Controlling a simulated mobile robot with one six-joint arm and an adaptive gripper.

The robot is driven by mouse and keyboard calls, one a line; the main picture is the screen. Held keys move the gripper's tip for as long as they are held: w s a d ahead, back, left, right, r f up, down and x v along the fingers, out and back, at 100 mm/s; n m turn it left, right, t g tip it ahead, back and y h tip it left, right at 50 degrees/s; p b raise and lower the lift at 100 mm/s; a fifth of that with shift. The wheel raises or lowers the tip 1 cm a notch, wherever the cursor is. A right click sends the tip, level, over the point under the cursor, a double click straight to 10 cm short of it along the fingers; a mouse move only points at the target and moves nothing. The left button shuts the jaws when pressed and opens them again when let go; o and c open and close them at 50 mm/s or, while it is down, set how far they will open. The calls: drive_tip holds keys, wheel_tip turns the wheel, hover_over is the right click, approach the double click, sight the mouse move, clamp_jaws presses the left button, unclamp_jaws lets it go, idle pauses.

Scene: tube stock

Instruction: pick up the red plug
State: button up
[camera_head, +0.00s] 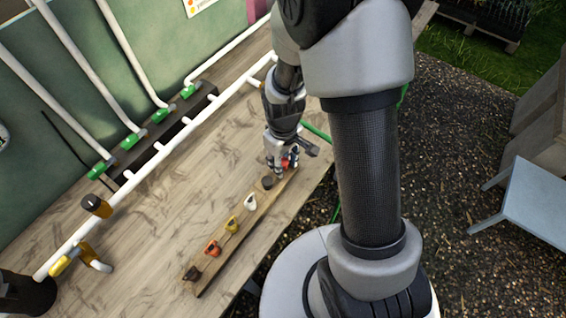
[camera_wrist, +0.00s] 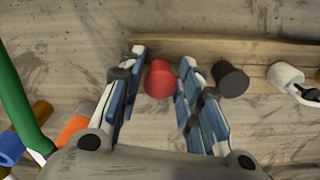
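The red plug (camera_wrist: 159,80) stands at one end of a wooden strip in the wrist view. My gripper (camera_wrist: 163,72) is open, with its blue-padded fingers on either side of the plug. A narrow gap shows between the plug and each finger. In the head view my gripper (camera_head: 281,165) is low over the far end of the strip (camera_head: 222,257), and only a bit of the red plug (camera_head: 290,161) shows beside the fingers.
A black plug (camera_wrist: 230,79) stands close to the right finger, then a white fitting (camera_wrist: 286,75). Yellow (camera_head: 232,224), orange (camera_head: 212,248) and dark (camera_head: 192,274) pieces follow along the strip. White pipes (camera_head: 150,165) with green fittings run along the left. A green tube (camera_wrist: 20,105) lies left of my gripper.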

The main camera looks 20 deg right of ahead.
drive_tip(key=c, duration=0.4)
wheel_tip(320, 180, up, 20)
drive_tip(key=p, duration=0.6)
wheel_tip(320, 180, up, 5)
drive_tip(key=p, duration=0.4)
hover_over(283, 161)
idle(0.7)
